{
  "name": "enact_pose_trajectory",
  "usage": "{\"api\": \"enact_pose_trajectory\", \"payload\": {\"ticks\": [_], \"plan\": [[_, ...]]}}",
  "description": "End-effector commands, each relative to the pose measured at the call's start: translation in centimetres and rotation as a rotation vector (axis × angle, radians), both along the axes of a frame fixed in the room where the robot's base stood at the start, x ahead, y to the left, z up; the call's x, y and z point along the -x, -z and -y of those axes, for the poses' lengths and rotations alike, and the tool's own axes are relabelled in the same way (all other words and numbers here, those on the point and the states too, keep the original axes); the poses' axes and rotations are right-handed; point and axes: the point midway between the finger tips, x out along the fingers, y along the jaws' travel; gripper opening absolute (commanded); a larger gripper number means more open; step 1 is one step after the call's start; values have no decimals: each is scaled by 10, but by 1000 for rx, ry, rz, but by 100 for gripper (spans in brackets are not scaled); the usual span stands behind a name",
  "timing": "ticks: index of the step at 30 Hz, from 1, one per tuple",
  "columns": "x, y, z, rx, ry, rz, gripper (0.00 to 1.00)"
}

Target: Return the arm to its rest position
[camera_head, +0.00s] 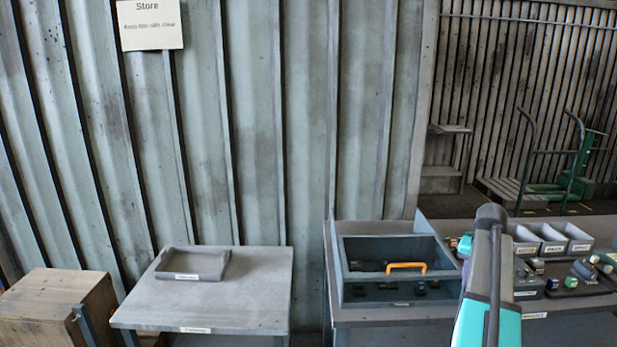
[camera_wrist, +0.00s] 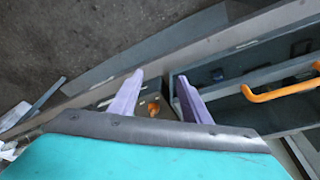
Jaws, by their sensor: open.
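My arm reaches up from the lower right in the head view, a teal and dark grey link in front of the bench. My gripper's fingers are hidden there. In the wrist view my gripper (camera_wrist: 160,98) shows two pale purple fingers standing apart, with nothing between them that I can see being held. Below and beyond the fingers is a dark compartment with a small orange thing (camera_wrist: 153,108) in it; I cannot tell what it is.
A grey toolbox with an orange handle (camera_head: 406,267) stands on the right bench; the handle also shows in the wrist view (camera_wrist: 285,91). Labelled bins (camera_head: 553,238) and small parts lie right of my arm. A left table (camera_head: 240,300) holds a shallow tray (camera_head: 192,276). A wooden crate (camera_head: 45,300) stands far left.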

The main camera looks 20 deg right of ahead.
Motion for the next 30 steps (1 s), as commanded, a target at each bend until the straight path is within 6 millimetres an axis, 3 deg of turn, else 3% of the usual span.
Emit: {"api": "enact_pose_trajectory", "payload": {"ticks": [1,3,15,23,30], "plan": [[-6,23,-16,-15,-23,-13,43],[-14,48,-33,-32,-52,-30,43],[-41,183,-142,-119,-215,-125,43],[-38,263,-217,-172,-319,-194,43],[-22,331,-285,-215,-414,-261,43]]}}
